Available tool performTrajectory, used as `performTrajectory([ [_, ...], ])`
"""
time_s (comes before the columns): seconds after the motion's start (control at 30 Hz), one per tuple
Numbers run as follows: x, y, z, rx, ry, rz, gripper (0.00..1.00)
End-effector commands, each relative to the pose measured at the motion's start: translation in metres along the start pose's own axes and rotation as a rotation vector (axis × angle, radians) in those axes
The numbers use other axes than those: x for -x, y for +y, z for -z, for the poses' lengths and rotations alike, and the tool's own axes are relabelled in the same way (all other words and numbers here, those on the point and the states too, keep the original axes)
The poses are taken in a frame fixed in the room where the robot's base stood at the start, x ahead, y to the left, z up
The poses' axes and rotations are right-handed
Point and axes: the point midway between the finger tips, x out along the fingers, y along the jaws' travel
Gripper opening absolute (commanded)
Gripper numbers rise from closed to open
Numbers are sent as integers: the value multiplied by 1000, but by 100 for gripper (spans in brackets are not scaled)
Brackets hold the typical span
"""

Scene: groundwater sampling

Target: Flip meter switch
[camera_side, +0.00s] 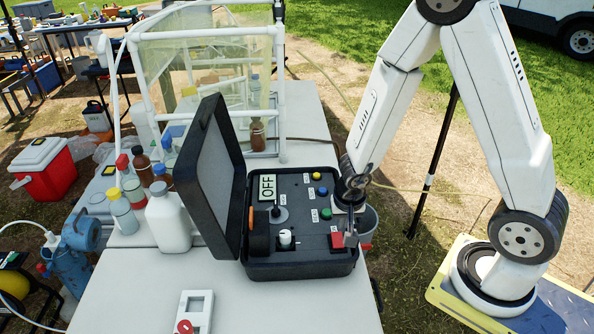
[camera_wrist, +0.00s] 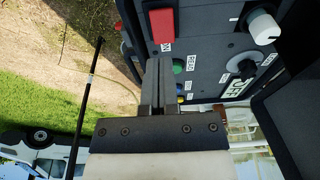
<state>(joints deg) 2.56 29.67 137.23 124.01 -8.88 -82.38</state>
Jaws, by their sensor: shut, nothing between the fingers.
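The meter is a black case (camera_side: 300,262) lying open on the table, its lid (camera_side: 216,176) raised on the left. Its panel has a display reading OFF (camera_side: 267,187), a black-handled switch or knob (camera_side: 276,211), a white knob (camera_side: 285,237), and yellow, blue and green buttons. A red block-like control (camera_side: 337,241) is at the front right; it also shows in the wrist view (camera_wrist: 162,26). My gripper (camera_side: 350,238) is shut and empty at the case's right edge, beside the red control. In the wrist view its fingertips (camera_wrist: 158,63) point toward the panel; contact cannot be told.
Several bottles, including a white jug (camera_side: 168,222), stand left of the lid. A clear-walled frame (camera_side: 283,95) is behind. A white handheld device (camera_side: 196,310) lies in front. The front right tabletop is clear. A bucket (camera_side: 368,222) is right of the case.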

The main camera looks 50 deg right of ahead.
Motion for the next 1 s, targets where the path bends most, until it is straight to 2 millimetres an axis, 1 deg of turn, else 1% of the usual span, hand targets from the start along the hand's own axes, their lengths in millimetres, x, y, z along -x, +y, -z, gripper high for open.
performTrajectory([
  [0.47,25,0,0,-1,2,1,0],
  [1.0,67,0,1,1,3,0,0],
])
